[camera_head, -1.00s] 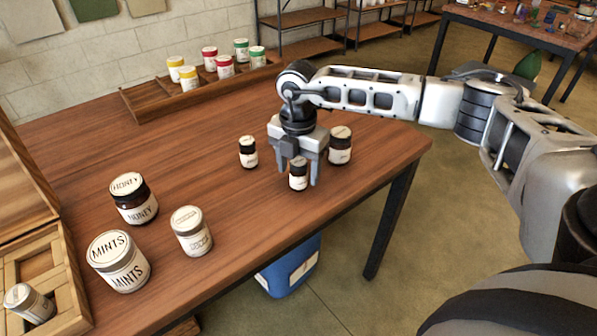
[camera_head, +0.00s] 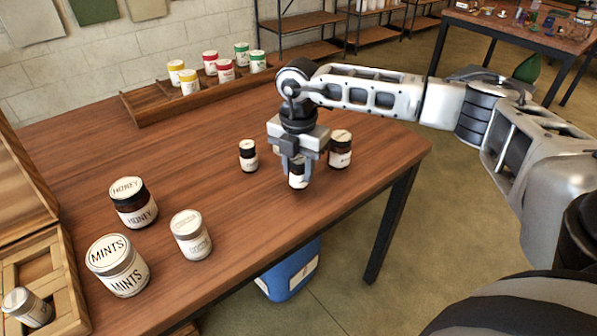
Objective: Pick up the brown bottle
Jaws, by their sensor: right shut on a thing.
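A small dark brown bottle with a white label (camera_head: 297,180) stands on the wooden table. My right gripper (camera_head: 299,177) points down over it, with its fingers closed on the bottle's sides; the fingers hide its top. A similar small brown bottle (camera_head: 248,156) stands just left of the gripper. A larger brown bottle (camera_head: 340,150) stands just right of the gripper, close to it. My left gripper is not in the view.
A honey jar (camera_head: 133,203), a mints jar (camera_head: 118,266) and a white jar (camera_head: 191,235) stand front left. A wooden rack (camera_head: 150,110) with several coloured-lid jars is at the back. A wooden crate (camera_head: 68,300) is at left. A blue bucket (camera_head: 289,275) is below the table edge.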

